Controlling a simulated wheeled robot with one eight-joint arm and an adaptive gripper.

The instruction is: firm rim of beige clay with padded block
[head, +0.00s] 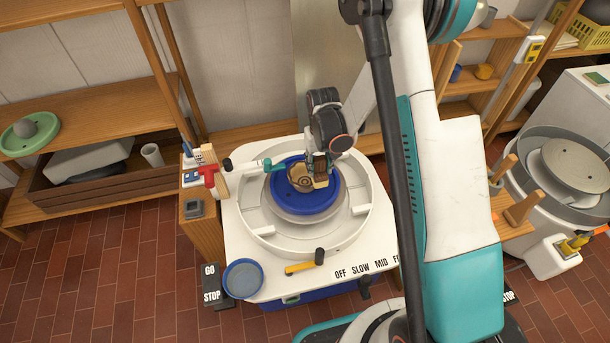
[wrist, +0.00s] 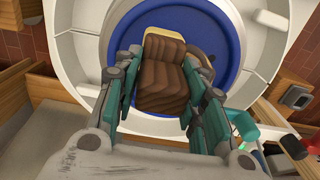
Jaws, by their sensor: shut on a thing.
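The beige clay (head: 298,174) is a low round form with rings inside, on the blue disc (head: 290,205) of the wheel. My gripper (head: 318,166) is above the clay's right side. In the wrist view my gripper (wrist: 170,72) is shut on the padded block (wrist: 168,90), a brown ribbed piece with a pale tan end. The block's pale part (head: 321,182) shows in the head view at the clay's rim; I cannot tell whether it touches. In the wrist view the block hides most of the clay; only a brown edge (wrist: 206,54) shows beside it.
A white splash pan (head: 262,236) rings the wheel. A teal-handled tool (head: 270,163) lies at the pan's left edge. A blue bowl (head: 243,278) and a yellow handle (head: 299,268) are at the front. A red item (head: 208,176) stands on the left side stand.

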